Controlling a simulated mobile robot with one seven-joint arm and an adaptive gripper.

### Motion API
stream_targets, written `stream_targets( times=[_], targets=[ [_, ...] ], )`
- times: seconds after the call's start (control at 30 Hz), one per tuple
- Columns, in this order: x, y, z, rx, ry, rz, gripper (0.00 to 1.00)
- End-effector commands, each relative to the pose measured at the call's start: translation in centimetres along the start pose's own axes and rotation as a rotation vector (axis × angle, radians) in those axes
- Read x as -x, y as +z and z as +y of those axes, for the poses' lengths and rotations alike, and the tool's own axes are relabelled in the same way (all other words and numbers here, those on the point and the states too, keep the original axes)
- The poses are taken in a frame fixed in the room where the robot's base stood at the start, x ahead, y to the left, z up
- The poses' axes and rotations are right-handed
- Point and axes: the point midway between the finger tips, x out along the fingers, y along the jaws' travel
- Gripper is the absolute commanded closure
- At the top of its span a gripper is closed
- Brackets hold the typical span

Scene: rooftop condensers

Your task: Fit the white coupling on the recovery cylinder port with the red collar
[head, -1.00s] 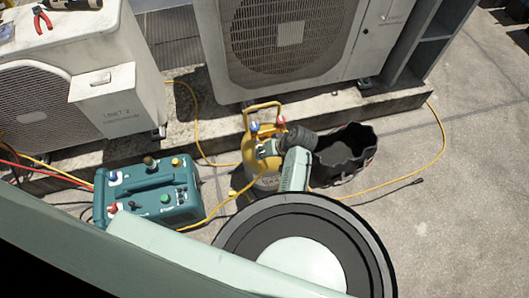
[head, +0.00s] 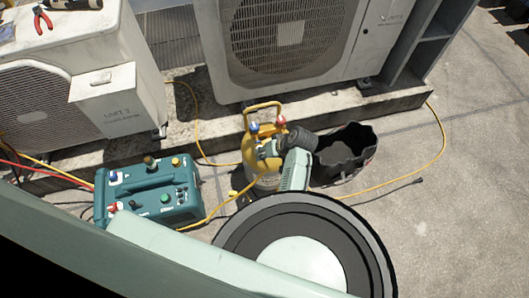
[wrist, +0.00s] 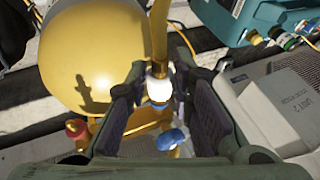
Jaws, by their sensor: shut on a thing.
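My gripper (wrist: 158,92) is shut on the white coupling (wrist: 158,88), with the yellow hose running up from it. A blue ring (wrist: 158,106) shows just beyond the coupling; I cannot tell whether they touch. The yellow recovery cylinder (wrist: 85,60) fills the upper left of the wrist view. Its red valve part (wrist: 77,130) is left of my gripper, and a blue knob (wrist: 172,138) is close below the coupling. In the head view, the cylinder (head: 266,183) stands upright, partly hidden by my gripper (head: 268,148). The red collar cannot be made out clearly.
A black open bag (head: 345,155) stands close right of the cylinder. A teal recovery machine (head: 150,192) is to the left. Condenser units (head: 290,45) stand behind on a concrete kerb. Yellow hose (head: 405,168) lies on the floor; open floor is at right.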

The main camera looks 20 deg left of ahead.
Motion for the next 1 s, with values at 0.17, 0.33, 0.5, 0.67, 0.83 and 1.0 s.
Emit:
stream_targets(
  times=[0.17,0.33,0.5,0.67,0.83,1.0],
  targets=[
    [0.1,0.2,0.0,-0.001,0.000,0.001,1.00],
    [0.5,0.7,0.0,0.000,0.000,0.002,1.00],
    [0.7,1.4,0.0,-0.001,0.001,0.002,1.00],
    [1.0,2.0,0.0,0.000,0.001,0.002,1.00],
    [1.2,2.6,0.0,-0.001,0.000,0.001,1.00],
    [1.5,3.2,0.0,-0.001,0.000,0.001,1.00]
  ],
)
